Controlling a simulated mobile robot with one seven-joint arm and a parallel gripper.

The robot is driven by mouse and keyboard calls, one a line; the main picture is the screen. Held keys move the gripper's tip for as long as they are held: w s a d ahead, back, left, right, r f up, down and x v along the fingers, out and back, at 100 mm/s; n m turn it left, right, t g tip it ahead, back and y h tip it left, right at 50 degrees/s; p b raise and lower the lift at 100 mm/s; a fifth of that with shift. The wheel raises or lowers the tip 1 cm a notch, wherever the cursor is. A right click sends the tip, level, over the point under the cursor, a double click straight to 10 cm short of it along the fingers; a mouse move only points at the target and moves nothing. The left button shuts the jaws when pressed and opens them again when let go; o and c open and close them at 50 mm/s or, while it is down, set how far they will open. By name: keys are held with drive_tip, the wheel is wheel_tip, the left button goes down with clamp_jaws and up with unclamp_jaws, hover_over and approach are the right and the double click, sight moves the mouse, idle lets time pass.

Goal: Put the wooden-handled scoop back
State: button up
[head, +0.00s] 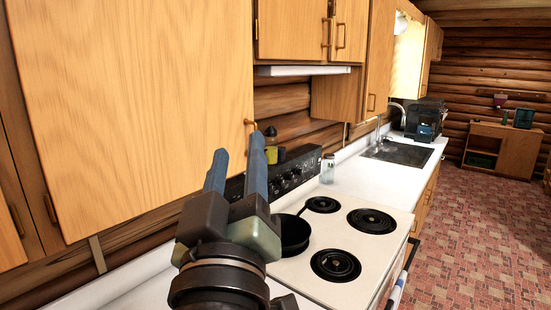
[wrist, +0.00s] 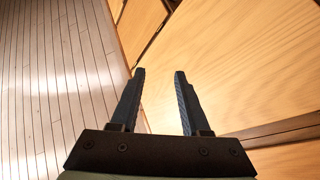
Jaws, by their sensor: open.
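I cannot make out the wooden-handled scoop in either view. My gripper (head: 238,145) is raised in front of the wall cabinets, left of the stove, with its two blue fingers pointing up. In the wrist view my gripper (wrist: 160,72) is open, and nothing shows between its fingers. Light wooden cabinet panels (wrist: 225,60) lie beyond the fingertips. The gripper and arm hide part of the stove and the counter behind them.
A white stove (head: 300,278) with coil burners and a dark pan (head: 293,235) stands below my gripper. A shaker (head: 328,168) stands behind it. A closed wall cabinet (head: 130,100) is close on the left. The tiled floor (head: 480,230) is clear on the right.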

drive_tip(key=s+d+r+m+t, duration=0.4)
drive_tip(key=s+r+m+t, duration=0.1)
drive_tip(key=s+r, duration=0.5)
wheel_tip(320, 180, up, 2)
drive_tip(key=shift+d+r+m, duration=0.15)
drive_tip(key=shift+r+m, duration=0.1)
drive_tip(key=shift+m, duration=0.35)
